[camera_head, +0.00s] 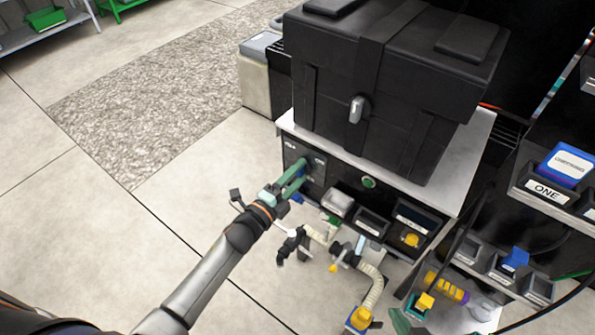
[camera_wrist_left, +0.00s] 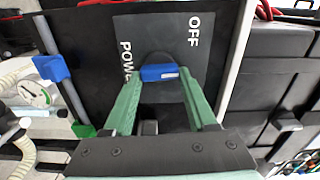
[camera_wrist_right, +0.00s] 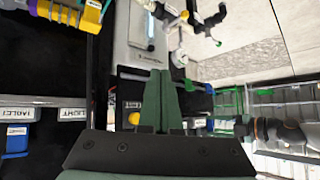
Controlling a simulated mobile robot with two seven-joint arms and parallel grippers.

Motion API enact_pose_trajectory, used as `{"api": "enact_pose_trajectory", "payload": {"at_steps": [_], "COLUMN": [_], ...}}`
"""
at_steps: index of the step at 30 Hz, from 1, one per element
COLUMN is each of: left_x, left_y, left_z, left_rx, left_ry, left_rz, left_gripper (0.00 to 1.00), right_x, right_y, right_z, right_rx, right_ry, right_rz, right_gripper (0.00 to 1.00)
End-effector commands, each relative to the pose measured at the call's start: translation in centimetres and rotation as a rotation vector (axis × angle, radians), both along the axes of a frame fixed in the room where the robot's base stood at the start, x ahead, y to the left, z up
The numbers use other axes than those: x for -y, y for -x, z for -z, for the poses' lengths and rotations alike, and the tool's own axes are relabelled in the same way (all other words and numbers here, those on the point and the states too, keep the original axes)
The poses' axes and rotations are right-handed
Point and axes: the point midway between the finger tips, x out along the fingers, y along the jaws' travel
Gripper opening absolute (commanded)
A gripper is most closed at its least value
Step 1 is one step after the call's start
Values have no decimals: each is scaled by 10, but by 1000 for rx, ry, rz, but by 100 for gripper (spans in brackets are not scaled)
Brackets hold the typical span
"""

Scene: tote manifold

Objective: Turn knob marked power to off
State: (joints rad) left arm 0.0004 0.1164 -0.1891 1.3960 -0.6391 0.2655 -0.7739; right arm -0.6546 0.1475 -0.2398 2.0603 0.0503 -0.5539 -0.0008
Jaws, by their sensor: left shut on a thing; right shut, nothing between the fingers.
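The power knob (camera_wrist_left: 159,73) is blue and sits on a dark grey panel (camera_wrist_left: 215,55) in the left wrist view. The panel carries the word OFF and a word starting POW, partly hidden by a finger. My left gripper (camera_wrist_left: 160,82) has its green fingers on either side of the knob and is shut on it. The knob's bar lies across the picture, between the fingers. In the head view, my left gripper (camera_head: 304,172) is at the front panel below the black case, hiding the knob. My right gripper (camera_wrist_right: 161,72) is shut and empty.
A large black case (camera_head: 390,75) stands on the grey cabinet top (camera_head: 470,150). A green button (camera_head: 368,182) and small bins (camera_head: 372,222) are right of my left gripper. Hoses and valves (camera_head: 372,285) lie below. Open floor (camera_head: 100,220) is at the left.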

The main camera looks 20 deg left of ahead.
Motion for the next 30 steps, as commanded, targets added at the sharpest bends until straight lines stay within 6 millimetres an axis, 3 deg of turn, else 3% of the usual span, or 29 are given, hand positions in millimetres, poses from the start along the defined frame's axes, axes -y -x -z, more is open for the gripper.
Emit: {"api": "enact_pose_trajectory", "payload": {"at_steps": [18,30], "left_x": [-2,-3], "left_y": [-1,-1], "left_z": [-5,-5], "left_rx": [-187,-246], "left_ry": [511,674], "left_rz": [-2,-2], "left_gripper": [2,2], "right_x": [-4,-6], "right_y": [-1,-2], "right_z": [-20,-23], "right_rx": [-5,-8], "right_ry": [-4,-8], "right_rz": [-3,-2], "right_gripper": [0,0]}}
